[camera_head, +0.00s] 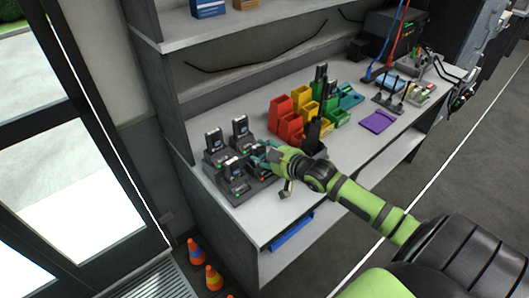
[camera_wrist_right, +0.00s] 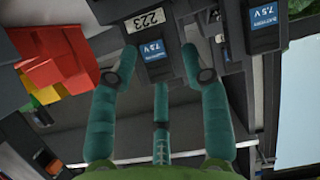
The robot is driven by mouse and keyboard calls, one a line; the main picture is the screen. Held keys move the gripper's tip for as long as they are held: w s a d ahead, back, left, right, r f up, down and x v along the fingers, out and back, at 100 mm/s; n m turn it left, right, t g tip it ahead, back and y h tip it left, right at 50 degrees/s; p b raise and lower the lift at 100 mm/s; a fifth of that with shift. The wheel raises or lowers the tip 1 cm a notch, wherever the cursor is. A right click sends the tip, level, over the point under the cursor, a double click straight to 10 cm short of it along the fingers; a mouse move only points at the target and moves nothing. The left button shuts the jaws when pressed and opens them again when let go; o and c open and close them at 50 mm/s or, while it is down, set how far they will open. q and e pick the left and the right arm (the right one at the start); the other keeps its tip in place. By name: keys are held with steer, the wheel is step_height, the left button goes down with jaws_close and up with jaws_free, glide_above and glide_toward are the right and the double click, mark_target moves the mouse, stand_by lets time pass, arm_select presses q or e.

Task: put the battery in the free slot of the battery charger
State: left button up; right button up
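The dark battery charger (camera_head: 254,190) stands at the left end of the workbench. Several dark batteries with pale blue labels stand upright in it, such as one at the left (camera_head: 214,141), one at the back (camera_head: 240,128) and one at the front (camera_head: 234,172). My right gripper (camera_head: 262,153) is over the charger's right side. In the right wrist view a battery (camera_wrist_right: 154,56) marked 7.5 V is between the teal fingers of this gripper (camera_wrist_right: 159,62). The fingertips are close to its sides; contact is unclear. My left gripper is out of view.
Red bins (camera_head: 289,122), yellow bins (camera_head: 302,97) and green bins stand right of the charger. A purple pad (camera_head: 378,121) lies farther right. A shelf (camera_head: 215,28) overhangs the back. The bench's front strip (camera_head: 262,222) is clear.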

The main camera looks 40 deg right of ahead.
steer(key=shift+o, duration=1.2)
steer(key=shift+f, duration=0.1)
steer(key=v, duration=1.2)
